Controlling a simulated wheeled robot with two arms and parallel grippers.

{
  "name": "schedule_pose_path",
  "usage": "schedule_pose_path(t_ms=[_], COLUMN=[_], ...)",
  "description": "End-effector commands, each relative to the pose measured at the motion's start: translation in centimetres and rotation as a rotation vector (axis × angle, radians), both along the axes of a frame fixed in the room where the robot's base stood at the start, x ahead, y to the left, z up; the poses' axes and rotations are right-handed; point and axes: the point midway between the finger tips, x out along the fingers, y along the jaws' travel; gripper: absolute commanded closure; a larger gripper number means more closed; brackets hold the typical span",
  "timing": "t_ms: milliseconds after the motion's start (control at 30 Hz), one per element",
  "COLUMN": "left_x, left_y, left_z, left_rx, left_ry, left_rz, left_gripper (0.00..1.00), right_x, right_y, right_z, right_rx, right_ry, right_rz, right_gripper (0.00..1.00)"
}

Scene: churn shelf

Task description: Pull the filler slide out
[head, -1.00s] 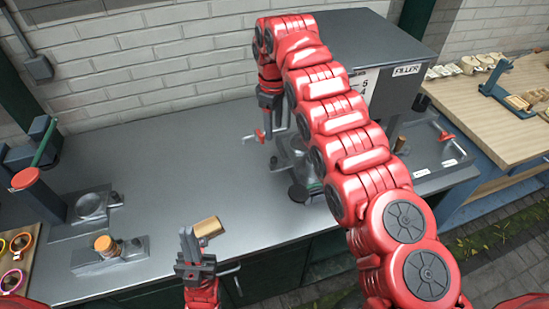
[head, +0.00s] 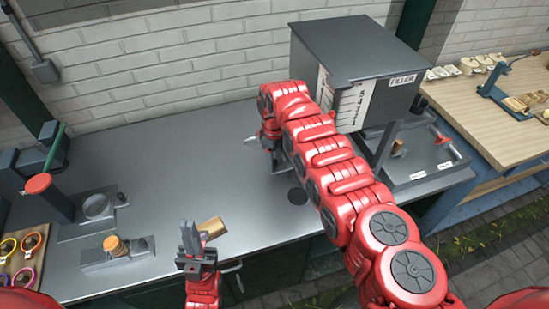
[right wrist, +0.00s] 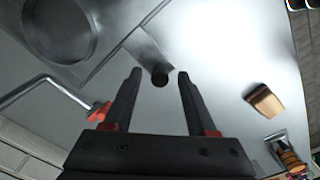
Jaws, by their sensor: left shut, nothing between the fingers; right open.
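The filler (head: 362,65) is a grey box with a numbered white scale and a FILLER label at the back right. In the right wrist view a grey bar with a dark round knob (right wrist: 160,76), seemingly the filler slide, lies between and just beyond my open right fingertips (right wrist: 159,73). I cannot tell whether they touch it. In the head view my right gripper (head: 272,155) is low over the counter and partly hidden by its arm. My left gripper (head: 191,240) is shut and empty near the front edge.
A wooden block (head: 212,228) lies beside my left gripper. A bent rod with a red part (right wrist: 98,110) is close to my right gripper's left side. The counter's (head: 190,150) back middle is clear.

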Motion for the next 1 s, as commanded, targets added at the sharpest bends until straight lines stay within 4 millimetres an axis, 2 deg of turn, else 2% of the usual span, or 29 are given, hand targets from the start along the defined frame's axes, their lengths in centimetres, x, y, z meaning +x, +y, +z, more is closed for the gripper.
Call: schedule_pose_path(t_ms=[67,300,400,1000], left_x=[0.00,0.00,0.00,0.00], left_y=[0.00,0.00,0.00,0.00], left_z=[-0.01,0.00,-0.01,0.00], left_rx=[0.000,0.000,0.000,0.000], left_ry=[0.000,0.000,0.000,0.000], left_rz=[0.000,0.000,0.000,0.000], left_gripper=[1.00,1.00,1.00,1.00], right_x=[0.01,0.02,0.02,0.02], right_y=[0.00,-0.01,-0.01,0.00], right_z=[0.00,0.02,0.02,0.04], right_rx=[0.000,0.000,0.000,0.001], right_ry=[0.000,0.000,0.000,0.000], right_rz=[0.000,0.000,0.000,0.000], right_gripper=[0.43,0.86,1.00,1.00])
